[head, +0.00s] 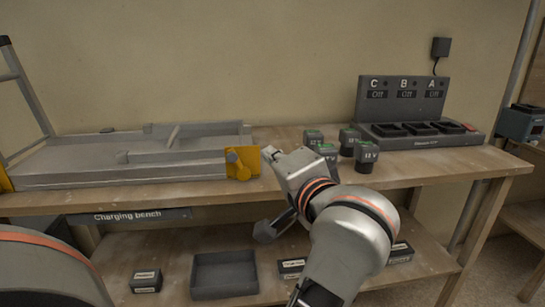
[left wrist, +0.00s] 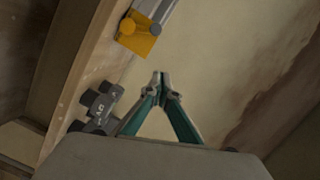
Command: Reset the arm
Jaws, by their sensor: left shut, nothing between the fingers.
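My left arm rises from the bottom of the head view over the bench front. Its gripper (head: 269,153) is above the bench, between the yellow block and the batteries. In the left wrist view the teal-sided fingers (left wrist: 158,78) meet at their tips, with nothing between them. Several dark batteries (head: 367,153) with green tops stand on the bench just right of the gripper; some also show at the left of the wrist view (left wrist: 98,105). My right gripper is not in view.
The charging bench (head: 60,204) carries a grey fixture (head: 110,170) with a yellow block (head: 242,163). A charger (head: 403,100) marked C, B, A, each reading Off, stands at the right. An open dark tray (head: 224,291) and small labelled boxes (head: 145,281) sit on the lower shelf.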

